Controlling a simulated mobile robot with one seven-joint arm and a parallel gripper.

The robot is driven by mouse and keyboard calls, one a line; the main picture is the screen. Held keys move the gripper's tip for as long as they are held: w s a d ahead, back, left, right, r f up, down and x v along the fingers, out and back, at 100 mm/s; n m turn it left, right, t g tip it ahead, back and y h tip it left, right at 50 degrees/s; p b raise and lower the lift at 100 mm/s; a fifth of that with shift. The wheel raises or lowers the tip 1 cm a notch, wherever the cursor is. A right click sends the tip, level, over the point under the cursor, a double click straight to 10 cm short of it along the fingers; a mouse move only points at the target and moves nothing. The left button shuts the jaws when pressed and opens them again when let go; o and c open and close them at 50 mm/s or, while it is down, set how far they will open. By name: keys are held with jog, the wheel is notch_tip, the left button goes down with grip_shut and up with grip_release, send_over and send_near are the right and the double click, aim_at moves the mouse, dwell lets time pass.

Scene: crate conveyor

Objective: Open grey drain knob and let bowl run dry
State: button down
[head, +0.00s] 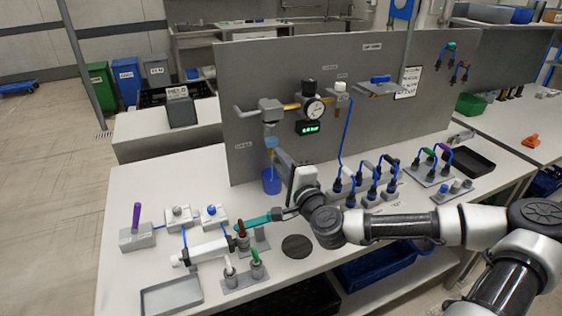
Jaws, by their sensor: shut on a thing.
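The filter bowl (271,142), small and bluish, hangs under a grey regulator body (270,106) on the upright panel. My gripper (275,155) reaches up and left from the bench side, with its fingertips at the underside of the bowl. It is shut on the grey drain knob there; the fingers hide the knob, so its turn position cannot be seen. A blue cup (270,184) stands just below the bowl, left of my wrist. The water level in the bowl is too small to tell.
A pressure gauge (313,109) and a green-lit display (307,127) are right of the regulator. Blue-tubed fittings (377,172) stand to the right. The front-left bench top (150,195) has some clear room.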

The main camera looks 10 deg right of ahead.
jog(key=shift+m, duration=0.3)
jog(key=c, duration=1.5)
grip_release()
jog(key=shift+s, duration=0.1)
jog(key=s+d+p, duration=0.1)
jog(key=s+p, duration=0.3)
jog(key=s, duration=0.1)
jog(key=s+d+p, duration=0.1)
jog(key=s+p, duration=0.4)
jog(key=s, duration=0.1)
jog(key=s+d+p, duration=0.1)
jog(key=s+p, duration=0.3)
jog(key=s, duration=0.2)
jog(key=shift+d, duration=0.2)
